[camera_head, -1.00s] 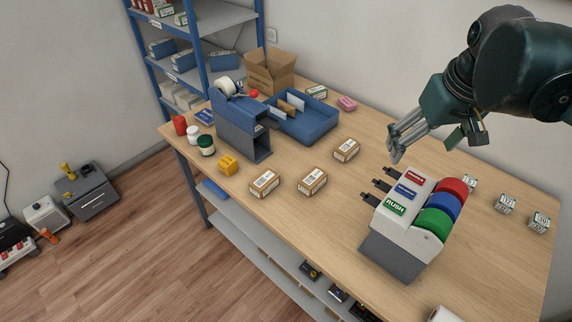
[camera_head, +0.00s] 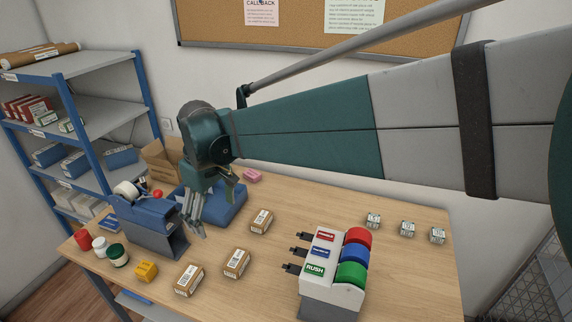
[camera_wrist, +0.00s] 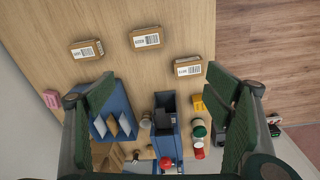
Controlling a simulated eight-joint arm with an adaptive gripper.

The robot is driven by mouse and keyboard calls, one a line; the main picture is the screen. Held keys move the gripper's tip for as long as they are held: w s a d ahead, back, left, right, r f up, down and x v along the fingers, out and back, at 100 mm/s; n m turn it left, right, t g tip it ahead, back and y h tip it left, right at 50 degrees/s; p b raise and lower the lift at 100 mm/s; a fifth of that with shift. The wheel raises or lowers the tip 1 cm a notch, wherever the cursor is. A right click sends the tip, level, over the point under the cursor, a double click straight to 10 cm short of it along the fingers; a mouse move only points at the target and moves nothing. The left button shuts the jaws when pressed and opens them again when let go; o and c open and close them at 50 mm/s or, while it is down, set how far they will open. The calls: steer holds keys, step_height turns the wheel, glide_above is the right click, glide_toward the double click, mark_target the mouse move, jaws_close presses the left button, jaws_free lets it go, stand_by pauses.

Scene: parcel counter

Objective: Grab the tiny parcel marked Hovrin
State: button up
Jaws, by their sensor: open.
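Three small brown parcels with white labels lie on the table: one at the back (camera_head: 261,221), one in the middle (camera_head: 237,262) and one at the front left (camera_head: 189,279). The wrist view shows them as a left parcel (camera_wrist: 86,50), a middle parcel (camera_wrist: 145,38) and a right parcel (camera_wrist: 188,67). I cannot read a name on any of them. Three smaller white-and-green boxes (camera_head: 408,229) stand at the table's right; their marks are unreadable too. My gripper (camera_head: 207,215) is open and empty, above the table near the blue tray, left of the back parcel.
The blue tray (camera_head: 231,207) with envelopes and a grey-blue tape dispenser (camera_head: 155,225) are near my gripper. Jars (camera_head: 118,255) and a yellow object (camera_head: 147,271) stand left. A stamp rack (camera_head: 329,271) stands front right. Table between parcels and rack is clear.

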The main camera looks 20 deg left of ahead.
steer(key=s+a+f+n+p, duration=0.2)
steer(key=s+a+f, duration=0.2)
steer(key=s+a, duration=0.5)
glide_above(188, 275)
steer(key=shift+n+g+h, duration=0.3)
steer(key=shift+h, duration=0.1)
steer(key=f, duration=1.5)
steer(key=shift+s+f, duration=0.1)
steer(key=shift+s, duration=0.15)
steer(key=shift+f, duration=0.45)
steer(key=shift+f, duration=1.25)
steer(key=shift+w+f+p, duration=0.2)
steer(key=shift+f+p, duration=0.1)
steer(key=shift+f, duration=2.35)
steer(key=c, duration=1.1)
